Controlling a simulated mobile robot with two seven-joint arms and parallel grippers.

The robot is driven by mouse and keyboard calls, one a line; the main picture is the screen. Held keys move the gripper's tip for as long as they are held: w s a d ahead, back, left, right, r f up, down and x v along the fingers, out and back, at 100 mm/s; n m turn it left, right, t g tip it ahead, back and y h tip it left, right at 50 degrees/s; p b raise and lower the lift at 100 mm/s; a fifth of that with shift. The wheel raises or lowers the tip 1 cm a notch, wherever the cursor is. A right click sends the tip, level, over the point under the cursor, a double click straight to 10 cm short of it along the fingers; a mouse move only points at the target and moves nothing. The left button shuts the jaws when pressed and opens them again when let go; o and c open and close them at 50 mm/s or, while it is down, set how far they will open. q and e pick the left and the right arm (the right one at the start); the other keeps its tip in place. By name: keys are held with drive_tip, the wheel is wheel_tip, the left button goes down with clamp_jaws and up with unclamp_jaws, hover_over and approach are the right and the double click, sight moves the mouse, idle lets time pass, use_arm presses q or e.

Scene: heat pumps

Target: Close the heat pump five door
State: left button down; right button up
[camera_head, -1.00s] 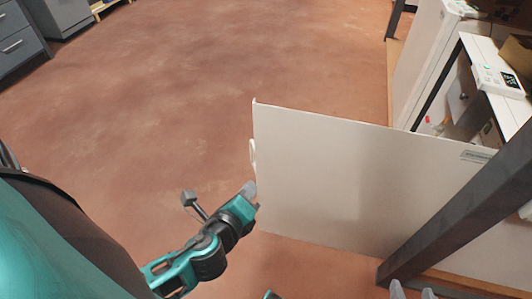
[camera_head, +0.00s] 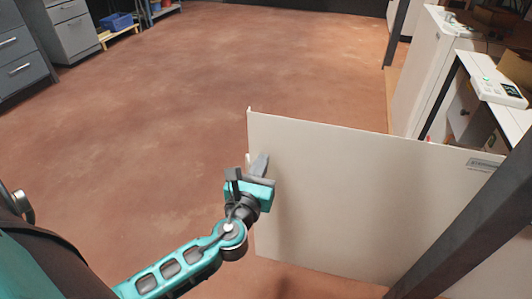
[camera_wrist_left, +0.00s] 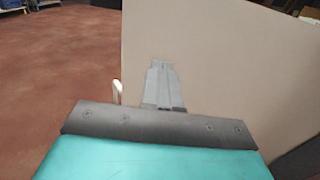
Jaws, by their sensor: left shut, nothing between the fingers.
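The heat pump door (camera_head: 350,190) is a flat white panel standing wide open, jutting left from the unit at the right into the floor area. My left gripper (camera_head: 260,165) is shut and empty, at the door's free left edge in the head view. In the left wrist view the shut fingers (camera_wrist_left: 163,85) lie in front of the door panel (camera_wrist_left: 220,60); I cannot tell whether they touch it. The white door handle (camera_wrist_left: 117,92) shows just left of the fingers, partly hidden. My right gripper is not in view.
A dark post (camera_head: 470,220) stands in front of the door's right part. White units with a control panel (camera_head: 499,90) stand at the right. Grey drawer cabinets (camera_head: 20,60) are far left. The brown floor (camera_head: 130,140) between is clear.

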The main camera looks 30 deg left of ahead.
sight(269, 144)
use_arm(q)
drive_tip(key=shift+x, duration=2.15)
